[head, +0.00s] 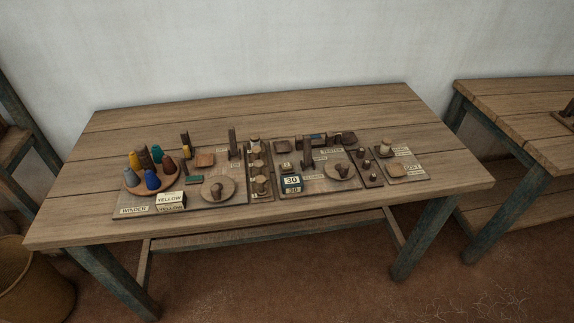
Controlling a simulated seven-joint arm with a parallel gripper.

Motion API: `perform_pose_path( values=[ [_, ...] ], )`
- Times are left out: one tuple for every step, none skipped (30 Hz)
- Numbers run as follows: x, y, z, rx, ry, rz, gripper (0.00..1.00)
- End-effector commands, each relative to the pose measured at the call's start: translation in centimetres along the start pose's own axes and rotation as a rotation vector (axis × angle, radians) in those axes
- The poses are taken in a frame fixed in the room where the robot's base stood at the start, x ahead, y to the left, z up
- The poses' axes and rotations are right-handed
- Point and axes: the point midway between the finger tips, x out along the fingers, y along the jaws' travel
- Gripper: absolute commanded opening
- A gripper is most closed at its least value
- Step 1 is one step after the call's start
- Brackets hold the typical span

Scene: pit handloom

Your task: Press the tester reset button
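A wooden board (314,186) in the middle right of the table carries a dark upright post (308,152), a round disc with a knob (341,171) and a small box marked 30 (291,181). This looks like the tester, but its small labels are too blurred to read surely. A small square pad (283,147) sits at its back left. I cannot tell which part is the reset button. My gripper is not in view.
The wooden table (90,215) has bare room along its back and both ends. A winder board (232,201) at left holds several coloured cones (151,179), a YELLOW card (170,199) and a knobbed disc (217,189). Another table (519,110) stands right; a basket (34,285) is lower left.

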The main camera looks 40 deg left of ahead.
Motion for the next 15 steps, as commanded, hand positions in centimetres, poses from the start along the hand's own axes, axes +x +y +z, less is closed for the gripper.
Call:
perform_pose_path(
  values=[
    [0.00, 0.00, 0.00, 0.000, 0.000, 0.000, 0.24],
    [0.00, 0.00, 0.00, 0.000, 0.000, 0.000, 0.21],
    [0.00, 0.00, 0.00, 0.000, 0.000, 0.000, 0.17],
    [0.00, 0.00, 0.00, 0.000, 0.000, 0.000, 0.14],
    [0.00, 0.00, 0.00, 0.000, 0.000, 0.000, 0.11],
    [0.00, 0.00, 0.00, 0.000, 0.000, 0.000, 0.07],
    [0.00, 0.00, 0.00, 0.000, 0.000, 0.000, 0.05],
    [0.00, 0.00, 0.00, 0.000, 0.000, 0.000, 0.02],
    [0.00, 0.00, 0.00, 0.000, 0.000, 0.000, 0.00],
    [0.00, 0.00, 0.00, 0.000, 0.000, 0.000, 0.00],
    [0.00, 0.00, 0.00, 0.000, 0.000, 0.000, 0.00],
    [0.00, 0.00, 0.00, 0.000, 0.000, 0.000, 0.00],
    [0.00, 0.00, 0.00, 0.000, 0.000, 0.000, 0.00],
    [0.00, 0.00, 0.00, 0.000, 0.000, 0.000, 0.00],
    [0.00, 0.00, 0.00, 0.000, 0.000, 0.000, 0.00]
  ],
)
